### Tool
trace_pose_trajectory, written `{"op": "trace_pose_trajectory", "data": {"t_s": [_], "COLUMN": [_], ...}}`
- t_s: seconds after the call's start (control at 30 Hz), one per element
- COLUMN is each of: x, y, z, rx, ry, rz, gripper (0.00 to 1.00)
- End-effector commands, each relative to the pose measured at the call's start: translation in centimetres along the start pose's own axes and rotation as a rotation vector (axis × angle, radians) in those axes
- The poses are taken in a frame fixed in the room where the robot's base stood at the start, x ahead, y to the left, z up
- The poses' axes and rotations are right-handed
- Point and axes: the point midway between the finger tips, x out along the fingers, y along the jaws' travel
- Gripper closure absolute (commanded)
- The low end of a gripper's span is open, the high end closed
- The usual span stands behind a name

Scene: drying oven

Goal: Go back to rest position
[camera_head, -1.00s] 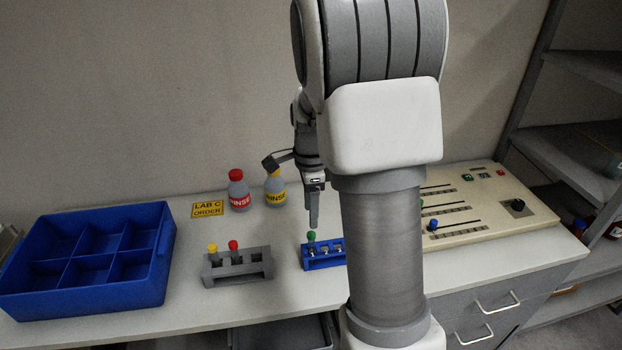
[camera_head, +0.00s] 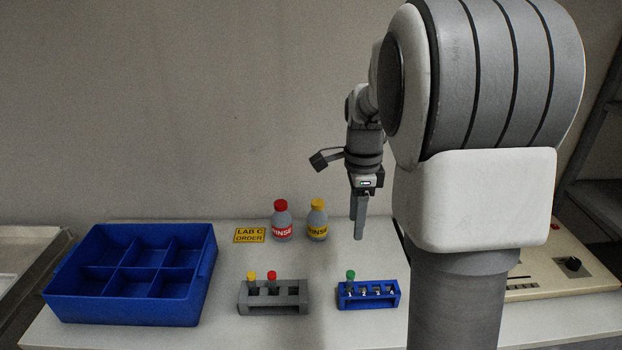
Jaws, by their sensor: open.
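My gripper (camera_head: 358,219) hangs pointing down above the bench, behind and above the blue rack. Only its near finger shows clearly, and nothing is seen held in it. The blue rack (camera_head: 371,303) holds a green-capped tube (camera_head: 350,282) at its left end. The grey rack (camera_head: 273,309) to its left holds a yellow-capped tube (camera_head: 251,282) and a red-capped tube (camera_head: 272,281). My upper arm fills the right side of the view and hides part of the bench.
A blue compartment bin (camera_head: 135,311) stands empty at left. A red-capped bottle (camera_head: 281,222), a yellow-capped bottle (camera_head: 317,221) and a yellow sign (camera_head: 250,235) stand at the back. A beige control panel (camera_head: 548,264) is partly hidden at right.

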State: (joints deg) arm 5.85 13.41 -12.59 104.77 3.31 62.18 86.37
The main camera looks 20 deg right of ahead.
Motion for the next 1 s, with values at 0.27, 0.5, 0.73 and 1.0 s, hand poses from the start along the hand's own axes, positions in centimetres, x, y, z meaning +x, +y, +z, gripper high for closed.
{"op": "trace_pose_trajectory", "data": {"t_s": [0.27, 0.5, 0.73, 1.0], "x": [-1.8, -5.6, -7.6, -7.8], "y": [1.7, 7.2, 12.9, 18.9], "z": [1.1, 3.6, 5.5, 6.5], "rx": [-0.152, -0.612, -1.074, -1.569], "ry": [-0.014, -0.007, 0.067, 0.230], "rz": [-0.045, -0.177, -0.303, -0.418], "gripper": [0.40, 0.40, 0.40, 0.40]}}
